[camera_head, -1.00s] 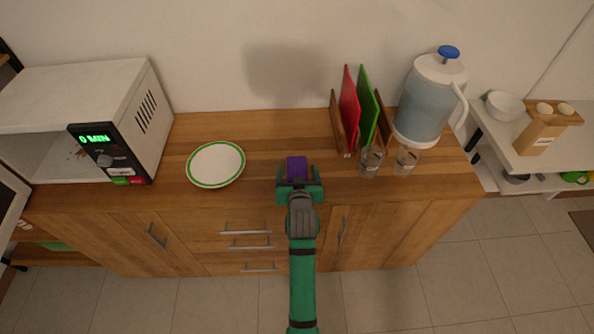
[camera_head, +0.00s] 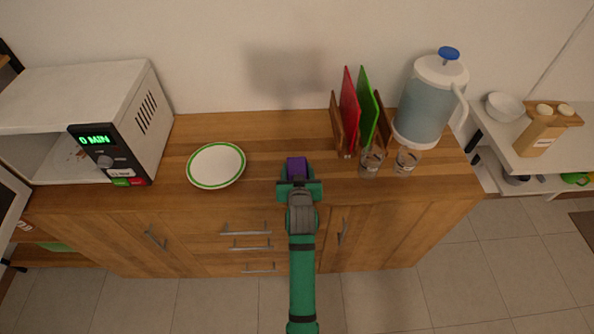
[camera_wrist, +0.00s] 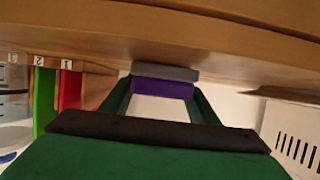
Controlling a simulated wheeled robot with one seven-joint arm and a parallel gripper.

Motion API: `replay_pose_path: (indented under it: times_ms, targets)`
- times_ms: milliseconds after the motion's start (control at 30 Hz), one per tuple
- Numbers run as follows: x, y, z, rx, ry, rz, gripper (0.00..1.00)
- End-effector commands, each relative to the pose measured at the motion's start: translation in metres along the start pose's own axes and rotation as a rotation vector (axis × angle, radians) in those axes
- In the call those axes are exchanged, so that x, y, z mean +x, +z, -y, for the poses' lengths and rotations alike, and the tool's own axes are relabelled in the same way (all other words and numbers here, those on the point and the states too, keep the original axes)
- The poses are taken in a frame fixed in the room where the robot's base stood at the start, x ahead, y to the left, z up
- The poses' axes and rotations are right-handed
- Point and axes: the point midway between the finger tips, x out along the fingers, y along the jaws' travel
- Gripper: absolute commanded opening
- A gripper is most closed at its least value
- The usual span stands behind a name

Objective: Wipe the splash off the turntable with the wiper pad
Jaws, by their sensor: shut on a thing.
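The wiper pad (camera_head: 296,167) is a purple block on the wooden counter; the wrist view shows it purple with a grey layer (camera_wrist: 165,73). My gripper (camera_head: 299,181) is shut on the pad, near the counter's front edge. In the wrist view, the green fingers (camera_wrist: 160,92) stand on either side of the purple part. The pad is at or very near the counter surface. The splash (camera_head: 80,155) shows as small brown-red specks inside the open microwave (camera_head: 115,90) at the left. The turntable under it is hard to make out, partly hidden by the control panel.
A white plate with a green rim (camera_head: 216,165) lies between microwave and gripper. To the right stand a rack with red (camera_head: 349,105) and green boards (camera_head: 367,100), two glasses (camera_head: 371,162) and a water jug (camera_head: 425,105). The counter behind the pad is clear.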

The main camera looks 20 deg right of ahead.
Motion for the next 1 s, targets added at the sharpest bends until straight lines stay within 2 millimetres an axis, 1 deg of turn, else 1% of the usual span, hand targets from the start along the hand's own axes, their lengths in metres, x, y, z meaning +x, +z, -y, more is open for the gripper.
replay_pose_path:
  times_ms: [167,267,367,567,600,700,800,900,1000]
  targets:
    - [-0.006,-0.016,0.000,0.000,0.000,-0.005,0.31]
    - [-0.012,-0.030,0.001,-0.001,-0.001,-0.006,0.31]
    - [-0.034,-0.040,0.005,-0.001,-0.001,-0.006,0.31]
    - [-0.085,-0.066,0.015,-0.001,-0.001,-0.006,0.31]
    - [-0.096,-0.064,0.018,-0.001,-0.002,-0.003,0.31]
    - [-0.120,-0.064,0.024,-0.001,-0.002,-0.002,0.31]
    - [-0.140,-0.065,0.028,-0.001,-0.001,-0.002,0.31]
    - [-0.155,-0.065,0.032,0.000,-0.001,-0.001,0.31]
    - [-0.165,-0.066,0.034,0.000,0.000,-0.002,0.31]
